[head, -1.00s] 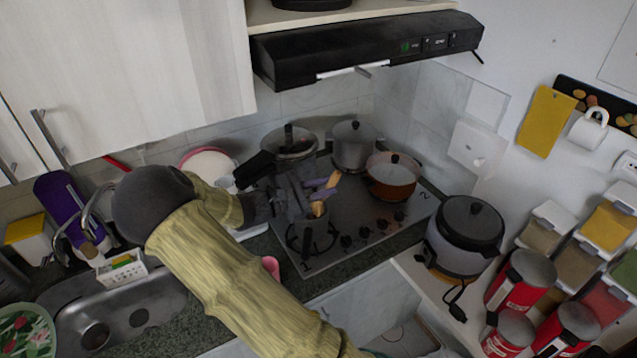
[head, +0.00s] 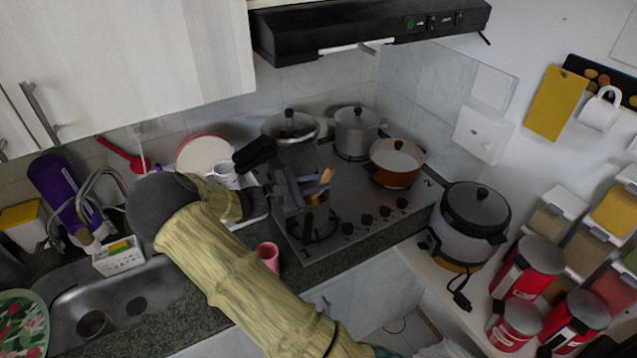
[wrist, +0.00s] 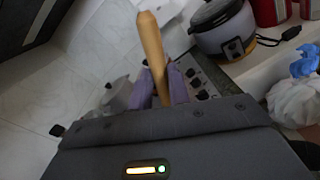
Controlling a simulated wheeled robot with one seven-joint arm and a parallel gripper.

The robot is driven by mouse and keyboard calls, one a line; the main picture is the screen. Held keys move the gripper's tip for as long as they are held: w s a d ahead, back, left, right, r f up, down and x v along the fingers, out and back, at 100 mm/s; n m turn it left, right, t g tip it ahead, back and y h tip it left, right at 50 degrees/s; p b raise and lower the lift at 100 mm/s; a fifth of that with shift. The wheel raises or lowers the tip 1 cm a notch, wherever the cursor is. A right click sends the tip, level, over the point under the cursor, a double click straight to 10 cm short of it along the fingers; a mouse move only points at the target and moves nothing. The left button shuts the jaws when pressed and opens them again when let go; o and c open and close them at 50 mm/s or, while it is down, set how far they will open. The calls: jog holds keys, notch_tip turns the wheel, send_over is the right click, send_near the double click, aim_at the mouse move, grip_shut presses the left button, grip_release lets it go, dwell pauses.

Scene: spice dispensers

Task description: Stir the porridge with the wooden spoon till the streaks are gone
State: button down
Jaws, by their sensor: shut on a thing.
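My gripper (head: 311,188) is shut on the wooden spoon (head: 326,176), over the front left part of the hob. In the wrist view the spoon's pale wooden handle (wrist: 153,50) stands up between the purple fingers of my gripper (wrist: 160,88). A brown bit shows below the fingers in the head view; I cannot tell whether it is the spoon's lower part. The porridge and its streaks cannot be made out. An orange-brown pot (head: 394,176) with a pale top and dark knob stands apart from the gripper, to its right.
A grey pot (head: 356,135) and a dark-knobbed lidded pot (head: 290,127) stand at the back of the hob (head: 355,210). A pink cup (head: 268,257) is by my arm. A rice cooker (head: 470,220) stands right. The range hood (head: 370,33) hangs above.

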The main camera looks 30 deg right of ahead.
aim_at(314, 210)
jog(key=shift+w+f+b, duration=0.45)
jog(key=shift+f, duration=0.45)
jog(key=shift+w+f+b, duration=0.4)
jog(key=shift+f, duration=0.45)
jog(key=shift+w+d+p, duration=0.25)
jog(key=shift+w+p, duration=0.05)
jog(key=shift+p, duration=0.05)
jog(key=shift+w+a, duration=0.2)
jog(key=shift+a, duration=0.05)
jog(key=shift+s+p, duration=0.45)
jog(key=shift+p, duration=0.7)
